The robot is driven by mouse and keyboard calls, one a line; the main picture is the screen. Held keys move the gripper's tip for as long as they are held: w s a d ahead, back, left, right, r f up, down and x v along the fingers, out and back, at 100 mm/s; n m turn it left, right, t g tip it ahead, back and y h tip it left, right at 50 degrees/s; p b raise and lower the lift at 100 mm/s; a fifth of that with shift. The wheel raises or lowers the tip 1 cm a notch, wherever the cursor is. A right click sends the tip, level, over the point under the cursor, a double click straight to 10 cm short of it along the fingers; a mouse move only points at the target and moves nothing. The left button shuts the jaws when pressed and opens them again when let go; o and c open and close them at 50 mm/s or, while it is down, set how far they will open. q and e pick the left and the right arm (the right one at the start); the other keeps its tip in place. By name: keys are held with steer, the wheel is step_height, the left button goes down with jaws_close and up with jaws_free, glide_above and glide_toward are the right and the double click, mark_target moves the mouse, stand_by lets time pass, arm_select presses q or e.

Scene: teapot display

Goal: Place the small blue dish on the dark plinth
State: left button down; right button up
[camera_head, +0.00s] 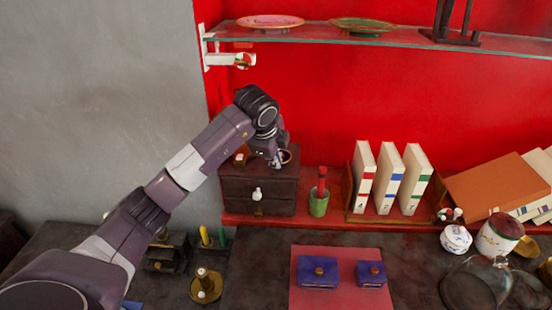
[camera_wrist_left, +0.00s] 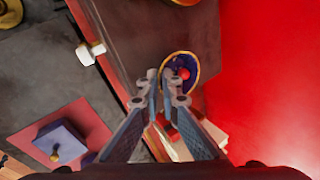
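The small blue dish (camera_wrist_left: 190,62) has a gold rim and a red spot inside. In the head view the dish (camera_head: 285,157) shows at the right end of the dark plinth's top. The dark plinth (camera_head: 258,190) is a low brown chest with white knobs; it also shows in the wrist view (camera_wrist_left: 132,30). My left gripper (camera_head: 276,161) is over the plinth's right end. In the wrist view its fingertips (camera_wrist_left: 160,80) are close together, with the dish's near rim between them. I cannot tell whether the dish touches the plinth. My right gripper is not in view.
A brown item (camera_head: 241,155) sits at the plinth's left on top. A green cup (camera_head: 318,203) with a red stick stands just right of the plinth, then upright books (camera_head: 388,180). A glass shelf (camera_head: 390,36) with plates hangs above. Blue boxes (camera_head: 318,272) lie on a red mat in front.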

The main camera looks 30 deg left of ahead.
arm_select(q)
steer(key=shift+f, duration=0.15)
steer(key=c, duration=2.5)
jaws_free()
steer(key=shift+o, duration=0.4)
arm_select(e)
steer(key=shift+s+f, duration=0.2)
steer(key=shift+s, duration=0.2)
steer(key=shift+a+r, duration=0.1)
arm_select(q)
steer(key=shift+r, duration=0.35)
steer(key=b+v, duration=0.2)
steer(key=v, duration=0.9)
steer(key=shift+s+r+b, duration=0.2)
steer(key=shift+r+b, duration=0.05)
steer(key=shift+b, duration=0.1)
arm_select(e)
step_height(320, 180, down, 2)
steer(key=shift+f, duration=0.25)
